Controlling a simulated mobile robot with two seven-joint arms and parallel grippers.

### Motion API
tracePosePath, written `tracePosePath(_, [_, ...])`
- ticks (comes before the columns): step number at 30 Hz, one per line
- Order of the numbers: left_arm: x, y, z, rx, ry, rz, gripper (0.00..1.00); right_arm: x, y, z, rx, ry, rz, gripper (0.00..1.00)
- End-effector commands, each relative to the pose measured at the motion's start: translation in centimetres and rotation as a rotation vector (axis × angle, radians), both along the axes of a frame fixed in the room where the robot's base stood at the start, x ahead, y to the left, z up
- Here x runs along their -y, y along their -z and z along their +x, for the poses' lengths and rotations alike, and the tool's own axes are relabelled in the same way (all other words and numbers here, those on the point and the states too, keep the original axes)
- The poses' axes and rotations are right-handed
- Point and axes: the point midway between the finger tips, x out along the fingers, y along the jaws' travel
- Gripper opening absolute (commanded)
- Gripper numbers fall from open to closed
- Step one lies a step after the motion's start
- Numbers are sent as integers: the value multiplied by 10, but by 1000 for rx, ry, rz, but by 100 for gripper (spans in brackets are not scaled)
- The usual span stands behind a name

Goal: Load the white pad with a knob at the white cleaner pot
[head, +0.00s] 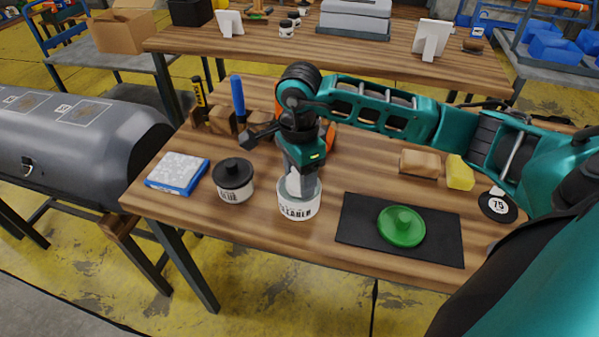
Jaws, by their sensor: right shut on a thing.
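The white cleaner pot (298,211) stands at the front of the wooden table, with a label reading "CLEANER" and an open top. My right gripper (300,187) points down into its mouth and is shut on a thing. I take this to be the white pad with a knob, but the fingers and the pot's rim hide nearly all of it. Whether the pad touches the pot's contents cannot be told. My left gripper is not in view.
A black-lidded glue pot (233,182) and a blue-edged white pack (177,173) stand left of the cleaner pot. A green knobbed pad (401,226) lies on a dark mat (361,222) to the right. A brush with a blue handle (238,96) stands behind. A grey boat tube (70,140) lies at far left.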

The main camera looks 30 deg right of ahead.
Motion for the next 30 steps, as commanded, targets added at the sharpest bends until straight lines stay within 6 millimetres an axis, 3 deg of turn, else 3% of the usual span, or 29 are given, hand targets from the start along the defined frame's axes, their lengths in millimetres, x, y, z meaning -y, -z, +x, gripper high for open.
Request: tracePosePath(30, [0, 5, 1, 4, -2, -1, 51, 0, 7, 0, 0, 0, 0, 31])
